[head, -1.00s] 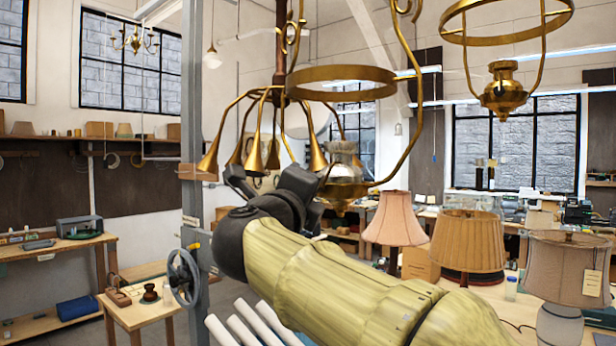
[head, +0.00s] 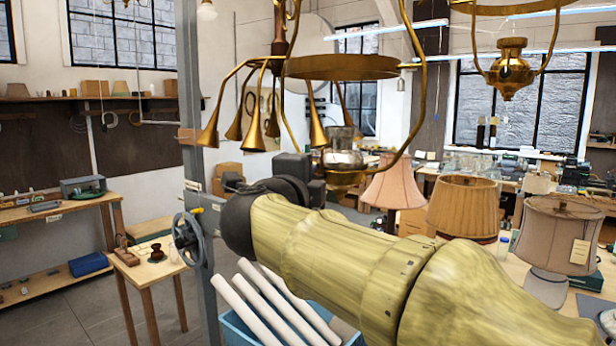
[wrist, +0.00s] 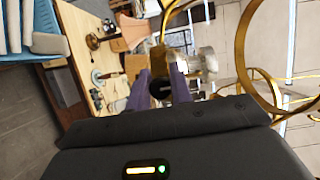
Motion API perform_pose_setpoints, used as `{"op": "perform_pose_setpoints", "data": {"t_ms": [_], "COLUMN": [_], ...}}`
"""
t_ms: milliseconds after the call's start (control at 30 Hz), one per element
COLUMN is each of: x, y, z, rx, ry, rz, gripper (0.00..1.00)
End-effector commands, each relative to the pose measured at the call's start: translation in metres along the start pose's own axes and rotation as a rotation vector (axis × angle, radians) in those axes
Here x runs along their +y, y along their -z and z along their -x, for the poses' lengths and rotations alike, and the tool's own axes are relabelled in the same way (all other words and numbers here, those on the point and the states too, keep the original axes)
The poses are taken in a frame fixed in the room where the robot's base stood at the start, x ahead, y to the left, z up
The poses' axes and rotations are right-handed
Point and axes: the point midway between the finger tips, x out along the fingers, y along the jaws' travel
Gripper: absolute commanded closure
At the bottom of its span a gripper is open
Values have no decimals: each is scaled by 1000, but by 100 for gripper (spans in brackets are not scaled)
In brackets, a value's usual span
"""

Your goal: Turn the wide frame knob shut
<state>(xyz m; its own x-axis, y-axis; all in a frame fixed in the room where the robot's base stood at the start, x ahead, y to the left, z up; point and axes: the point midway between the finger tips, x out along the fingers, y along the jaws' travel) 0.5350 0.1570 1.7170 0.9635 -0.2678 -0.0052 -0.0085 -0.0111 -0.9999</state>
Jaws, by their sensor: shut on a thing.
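The brass hanging frame with a wide ring (head: 340,67) hangs in the middle of the head view. Its silvery lamp burner (head: 343,157) sits low in the frame, just beyond my wrist, and also shows in the wrist view (wrist: 205,63). In the wrist view a small dark round knob (wrist: 160,89) lies between the two purple fingers of my gripper (wrist: 161,80), beside the burner. The gripper is shut on this knob. In the head view my arm and wrist hide the knob and the fingertips. How far the knob is turned cannot be told.
Brass horn arms (head: 258,115) hang just left of the frame. A second brass frame (head: 510,70) hangs at right. Shaded lamps (head: 465,207) stand on the bench at right. A grey post with a handwheel (head: 190,238) stands left; a blue crate (head: 238,328) holds white tubes.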

Motion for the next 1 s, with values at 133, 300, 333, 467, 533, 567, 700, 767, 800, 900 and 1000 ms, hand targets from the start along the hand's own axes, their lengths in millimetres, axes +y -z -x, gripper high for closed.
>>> {"op": "perform_pose_setpoints", "data": {"t_ms": [133,300,333,467,533,567,700,767,800,900,1000], "x": [1,1,1,0,0,0,1,1,2,3,4], "y": [0,0,0,0,0,0,-1,-1,-1,-1,-1], "z": [0,0,0,0,0,0,7,13,19,36,56], "rx": [0,-1,-1,-1,-1,-1,-3,-3,-2,-3,-4], "ry": [-1,-1,-1,0,0,0,2,3,3,3,3], "rz": [2,1,1,0,0,0,-1,-1,-1,-2,-3], "gripper": [100,57,57,57,57,57,57,57,57,57,57]}}
